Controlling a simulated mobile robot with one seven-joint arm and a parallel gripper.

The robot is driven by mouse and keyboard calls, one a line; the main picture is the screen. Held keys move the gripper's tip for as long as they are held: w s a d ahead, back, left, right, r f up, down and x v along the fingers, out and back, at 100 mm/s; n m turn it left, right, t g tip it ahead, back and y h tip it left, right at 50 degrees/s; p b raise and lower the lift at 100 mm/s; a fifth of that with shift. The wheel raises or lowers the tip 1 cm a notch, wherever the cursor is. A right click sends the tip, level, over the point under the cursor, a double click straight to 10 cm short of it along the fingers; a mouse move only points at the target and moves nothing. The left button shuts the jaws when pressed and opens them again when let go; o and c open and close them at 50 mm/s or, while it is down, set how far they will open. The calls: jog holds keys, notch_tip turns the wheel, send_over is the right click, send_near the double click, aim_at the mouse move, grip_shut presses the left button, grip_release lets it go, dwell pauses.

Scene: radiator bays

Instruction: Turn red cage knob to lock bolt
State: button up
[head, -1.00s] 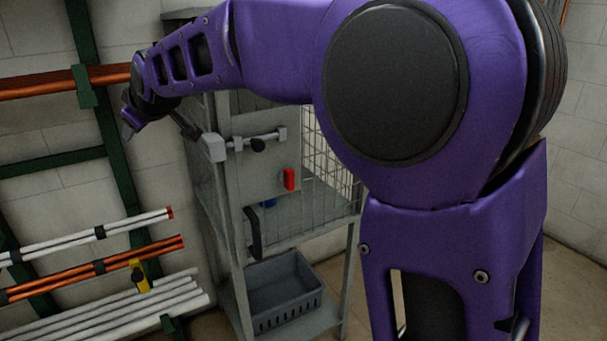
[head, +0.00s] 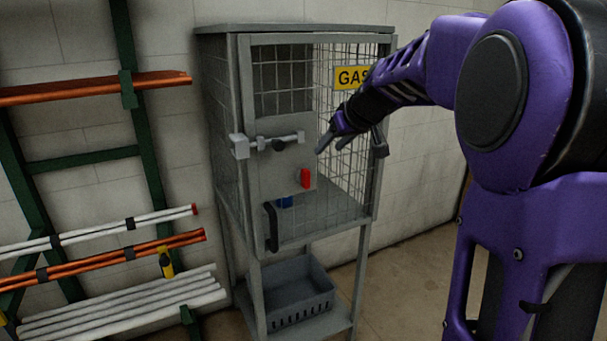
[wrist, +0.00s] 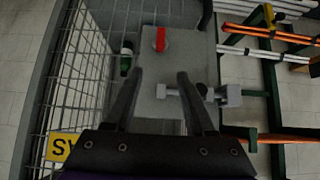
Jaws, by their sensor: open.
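The red knob (head: 305,178) sits upright on the grey plate (head: 268,185) of the gas cage door. It also shows in the wrist view (wrist: 160,39), beyond my fingertips. The bolt (head: 275,142) is a horizontal bar with a dark handle, above and left of the knob; a pale block (head: 239,146) stands at its left end. My gripper (head: 328,146) is open and empty in front of the cage, above and slightly right of the knob, apart from it. In the wrist view the two fingers (wrist: 155,80) are spread, with the bolt near the right finger.
The cage (head: 375,130) has mesh sides, a yellow gas sign (head: 352,77) and a black door handle (head: 271,227). A grey crate (head: 290,300) is on the shelf below. A pipe rack (head: 150,150) with white and copper pipes stands left. Floor right of the cage is clear.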

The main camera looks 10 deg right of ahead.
aim_at(308, 172)
jog(key=x, duration=1.6)
jog(key=shift+w+a+f+p, duration=0.1)
jog(key=shift+w+f+p, duration=0.1)
jog(key=shift+f+p, duration=0.1)
jog(key=shift+r, duration=0.1)
grip_shut()
